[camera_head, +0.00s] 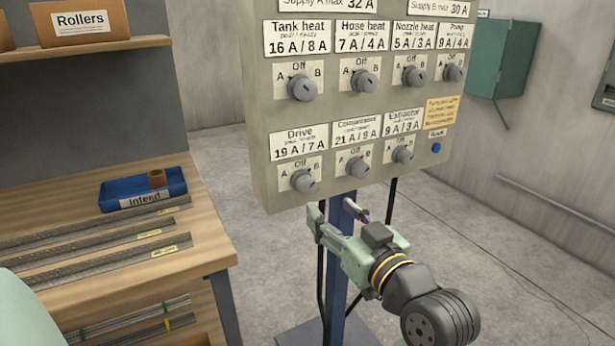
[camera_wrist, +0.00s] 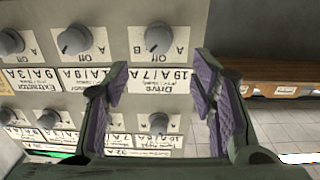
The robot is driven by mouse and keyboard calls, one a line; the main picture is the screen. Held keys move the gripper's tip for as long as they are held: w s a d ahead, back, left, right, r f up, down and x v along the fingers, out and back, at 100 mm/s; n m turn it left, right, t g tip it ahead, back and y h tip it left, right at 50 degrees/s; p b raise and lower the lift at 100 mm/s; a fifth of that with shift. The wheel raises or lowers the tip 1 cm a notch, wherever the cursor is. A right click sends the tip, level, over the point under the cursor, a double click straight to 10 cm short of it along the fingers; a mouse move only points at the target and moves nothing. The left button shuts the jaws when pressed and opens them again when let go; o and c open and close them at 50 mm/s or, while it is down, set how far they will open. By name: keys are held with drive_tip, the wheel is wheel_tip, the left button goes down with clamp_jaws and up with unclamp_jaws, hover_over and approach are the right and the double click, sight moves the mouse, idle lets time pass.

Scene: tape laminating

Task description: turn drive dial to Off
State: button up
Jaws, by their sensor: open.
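The drive dial (camera_head: 303,181) is a round grey knob at the lower left of the grey panel (camera_head: 262,120), under the label "Drive 19 A / 7 A". Its plate reads Off at the top, A at left and B at right; I cannot surely tell where the knob points. My gripper (camera_head: 338,212) is open and empty, below the panel's lower edge and to the right of the dial. In the wrist view, the picture is upside down, and the drive dial (camera_wrist: 158,37) shows beyond the open purple-padded fingers of my gripper (camera_wrist: 160,80), not touching them.
The compressor dial (camera_head: 358,167) and extractor dial (camera_head: 402,155) sit to the right in the same row. Several more dials are above. A blue button (camera_head: 436,147) is at the lower right. A wooden bench (camera_head: 200,225) with a blue tray (camera_head: 130,187) stands at left.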

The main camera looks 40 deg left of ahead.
sight(309, 188)
drive_tip(key=p+x, duration=0.5)
drive_tip(key=x, duration=0.6)
drive_tip(key=shift+f, duration=0.2)
drive_tip(key=shift+d, duration=0.1)
drive_tip(key=c, duration=1.1)
drive_tip(key=shift+c, duration=0.2)
